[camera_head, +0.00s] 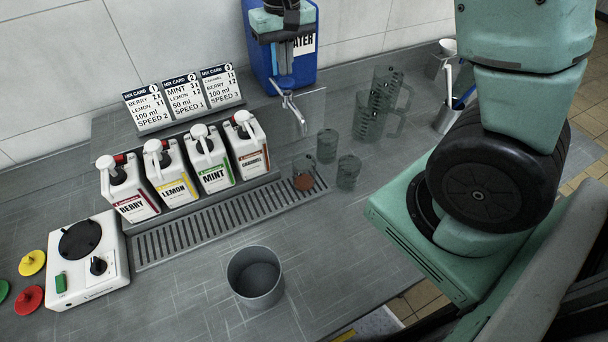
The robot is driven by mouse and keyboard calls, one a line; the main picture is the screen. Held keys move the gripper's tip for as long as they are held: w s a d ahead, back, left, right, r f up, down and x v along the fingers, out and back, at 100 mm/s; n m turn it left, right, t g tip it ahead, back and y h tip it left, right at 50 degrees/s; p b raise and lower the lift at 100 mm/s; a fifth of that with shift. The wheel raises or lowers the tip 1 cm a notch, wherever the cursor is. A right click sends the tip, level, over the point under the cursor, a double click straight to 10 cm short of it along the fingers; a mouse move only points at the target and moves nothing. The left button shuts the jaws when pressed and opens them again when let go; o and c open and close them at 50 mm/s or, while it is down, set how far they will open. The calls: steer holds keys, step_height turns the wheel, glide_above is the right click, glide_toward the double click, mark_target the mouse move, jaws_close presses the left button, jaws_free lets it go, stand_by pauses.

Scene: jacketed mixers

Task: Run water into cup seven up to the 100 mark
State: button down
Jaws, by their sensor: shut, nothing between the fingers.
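Several small clear cups stand near the drip grate's right end; I cannot read a seven on any. One cup (304,166) stands on the grate below the tap, with reddish-brown matter low in it. Two more cups (327,146) and (348,172) stand to its right and look empty. The metal tap (288,101) sits in front of the blue water container (302,72). I cannot make out a water stream or a 100 mark. My gripper (286,72) points down just above the tap, shut and empty; I cannot tell whether it touches the tap.
Syrup bottles (205,160) stand behind the drip grate (210,222), below mix cards (184,97). Measuring jugs (368,120) stand right of the tap. A grey pot (255,278) and a white mixer base (88,262) are in front. The front middle counter is otherwise clear.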

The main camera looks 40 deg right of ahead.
steer(key=shift+f+b, duration=0.3)
steer(key=shift+f, duration=0.1)
steer(key=shift+f+b, duration=0.6)
steer(key=shift+f, duration=0.35)
stand_by(1.8)
step_height(320, 180, up, 7)
steer(key=p, duration=0.6)
steer(key=shift+r+p, duration=0.15)
steer(key=shift+p, duration=0.25)
